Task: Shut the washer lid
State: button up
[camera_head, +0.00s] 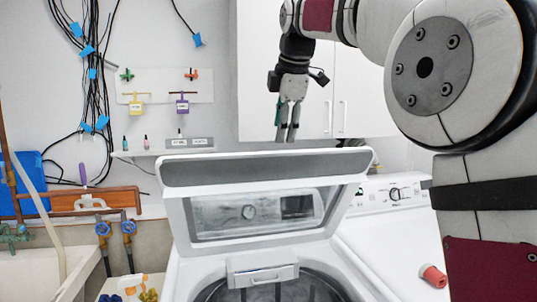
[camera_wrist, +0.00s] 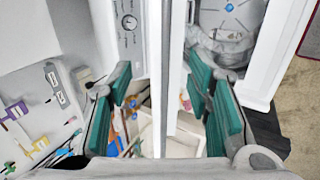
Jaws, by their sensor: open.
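The white washer (camera_head: 200,270) stands in the middle of the head view, with its drum opening showing at the bottom. Its lid (camera_head: 178,205) is raised and tilted up, with a window in its lower part. My gripper (camera_head: 287,138) hangs fingers down just above the lid's top edge. In the wrist view my gripper (camera_wrist: 165,95) has its two teal-padded fingers spread apart and nothing held. The lid's edge (camera_wrist: 158,60) runs as a long strip between the fingers in that picture; I see no contact. The drum (camera_wrist: 228,20) shows at the upper right there.
White cabinets (camera_head: 285,90) hang on the wall behind my gripper. A narrow shelf (camera_head: 165,152) with small bottles is to the left. A sink (camera_head: 30,275) is at the far left. A red spool (camera_head: 433,276) lies on the white surface to the right.

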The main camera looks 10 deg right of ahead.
aim_at(275, 177)
jog(key=p+x, duration=0.1)
jog(key=x, duration=1.2)
jog(key=shift+w+f, duration=0.25)
jog(key=shift+f, duration=0.05)
grip_shut()
